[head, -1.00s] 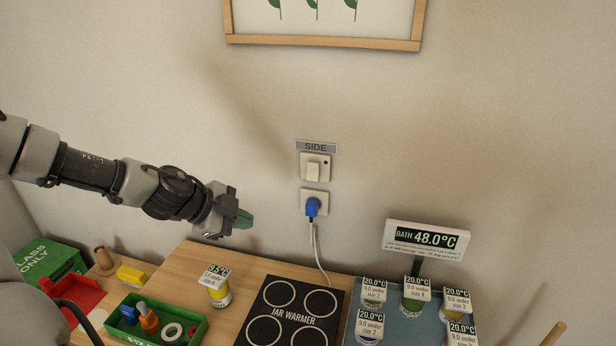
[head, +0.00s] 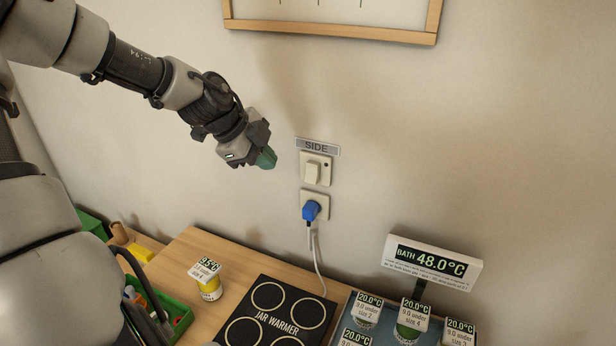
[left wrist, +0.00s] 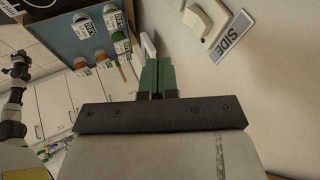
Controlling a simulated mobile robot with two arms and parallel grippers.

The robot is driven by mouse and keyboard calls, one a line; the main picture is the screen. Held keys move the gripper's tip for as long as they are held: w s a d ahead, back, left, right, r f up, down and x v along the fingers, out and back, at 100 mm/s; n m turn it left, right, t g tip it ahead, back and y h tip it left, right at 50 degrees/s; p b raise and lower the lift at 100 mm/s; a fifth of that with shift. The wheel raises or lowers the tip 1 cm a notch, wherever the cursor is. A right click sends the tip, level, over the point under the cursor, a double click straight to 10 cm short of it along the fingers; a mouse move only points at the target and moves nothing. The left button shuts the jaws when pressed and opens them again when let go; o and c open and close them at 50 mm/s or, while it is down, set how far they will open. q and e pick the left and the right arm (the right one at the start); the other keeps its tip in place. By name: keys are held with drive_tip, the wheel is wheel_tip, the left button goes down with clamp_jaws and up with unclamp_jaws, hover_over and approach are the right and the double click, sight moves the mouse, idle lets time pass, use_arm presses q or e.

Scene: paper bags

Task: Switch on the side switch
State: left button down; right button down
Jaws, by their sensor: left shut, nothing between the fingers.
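The side switch (head: 315,170) is a cream wall plate with a wide rocker and a small dark dot at its upper right. A grey label reading SIDE (head: 317,147) is fixed just above it. In the left wrist view the switch (left wrist: 205,18) shows at the top right, beside its label (left wrist: 232,37). My left gripper (head: 267,158) is shut and empty, with green fingertips, left of the switch and apart from it. The closed fingers also show in the left wrist view (left wrist: 157,76). My right gripper is not in view in the head view.
A blue plug (head: 311,210) with a white cable sits in the socket below the switch. The jar warmer (head: 278,315), a yellow jar (head: 209,287) and a bath sign (head: 433,262) stand below. A picture frame (head: 330,32) hangs above. The wall around the switch is clear.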

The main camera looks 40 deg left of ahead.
sight(312, 173)
use_arm(q)
drive_tip(key=w+d+f+p, duration=0.1)
drive_tip(key=w+f+p, duration=0.2)
drive_tip(key=w+f, duration=0.6)
drive_tip(key=shift+w, duration=0.3)
idle(0.4)
